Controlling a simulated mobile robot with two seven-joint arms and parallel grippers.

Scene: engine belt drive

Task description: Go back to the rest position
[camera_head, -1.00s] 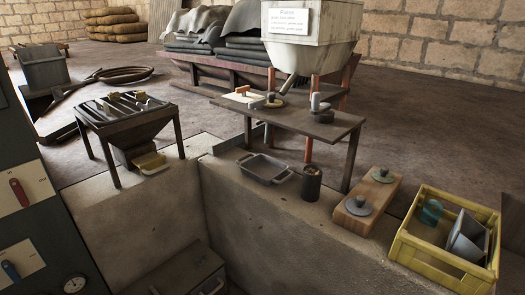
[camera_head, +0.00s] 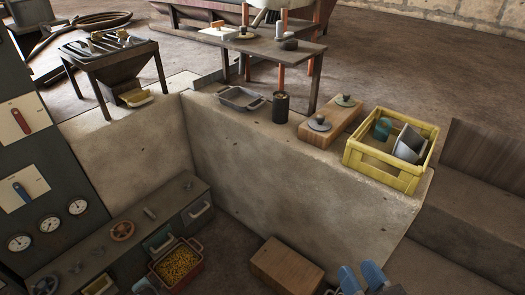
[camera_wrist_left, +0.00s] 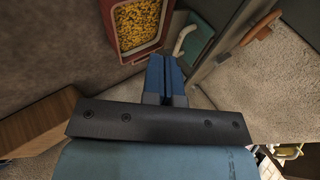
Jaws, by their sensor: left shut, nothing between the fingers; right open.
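My right gripper (camera_head: 362,279) shows at the lower edge of the head view, its two blue fingers apart with nothing between them. It is right of a wooden box on the floor. My left gripper (camera_wrist_left: 166,64) shows in the left wrist view with its blue fingers together and empty. It points toward the area beside a red bin of yellow pieces (camera_wrist_left: 138,27) and a teal part with a pale handle (camera_wrist_left: 190,40).
A low grey bench (camera_head: 112,255) with a handwheel stands below the lever-and-gauge panel (camera_head: 52,190). The red bin (camera_head: 178,268) and wooden box (camera_head: 286,268) are on the floor. A stone ledge (camera_head: 250,140) carries a yellow crate (camera_head: 427,160), a dark cup (camera_head: 281,106) and a grey tray (camera_head: 241,99).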

